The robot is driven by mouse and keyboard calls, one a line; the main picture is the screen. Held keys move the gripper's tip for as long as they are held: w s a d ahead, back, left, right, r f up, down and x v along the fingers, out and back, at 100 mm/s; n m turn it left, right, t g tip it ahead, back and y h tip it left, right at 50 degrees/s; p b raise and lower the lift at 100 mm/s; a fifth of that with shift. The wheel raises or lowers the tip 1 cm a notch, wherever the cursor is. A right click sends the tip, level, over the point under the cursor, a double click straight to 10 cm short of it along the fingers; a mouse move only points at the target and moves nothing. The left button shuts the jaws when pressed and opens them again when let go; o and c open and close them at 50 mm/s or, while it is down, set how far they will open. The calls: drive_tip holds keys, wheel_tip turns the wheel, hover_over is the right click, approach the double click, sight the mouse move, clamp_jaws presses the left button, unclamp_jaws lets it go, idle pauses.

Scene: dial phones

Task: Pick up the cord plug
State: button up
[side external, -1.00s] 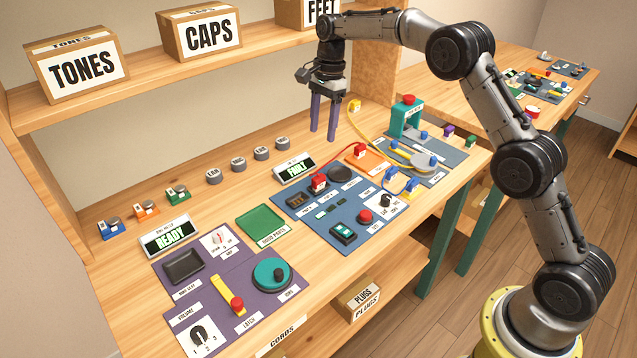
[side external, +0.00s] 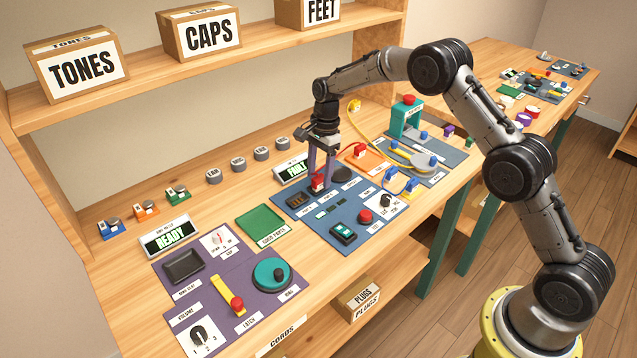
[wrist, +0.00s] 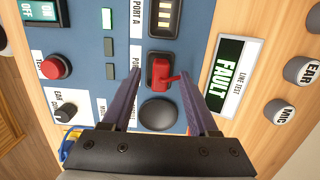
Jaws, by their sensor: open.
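A red cord plug (side external: 318,182) sits on the blue panel below the FAULT display. In the wrist view the open fingers of my gripper (wrist: 173,80) straddle the plug with gaps on both sides. I cannot tell how far the fingertips are above the panel. Another red plug (side external: 360,151) lies on the orange board at the cord's other end.
The FAULT display (wrist: 231,68) stands close to one finger. A dark round knob (wrist: 158,114) lies beside the plug. The teal press (side external: 406,118) and a yellow cord (side external: 366,127) are to the right. Grey caps (side external: 238,165) line the back left.

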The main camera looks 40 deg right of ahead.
drive_tip(key=shift+f, duration=0.3)
drive_tip(key=shift+c, duration=0.3)
clamp_jaws()
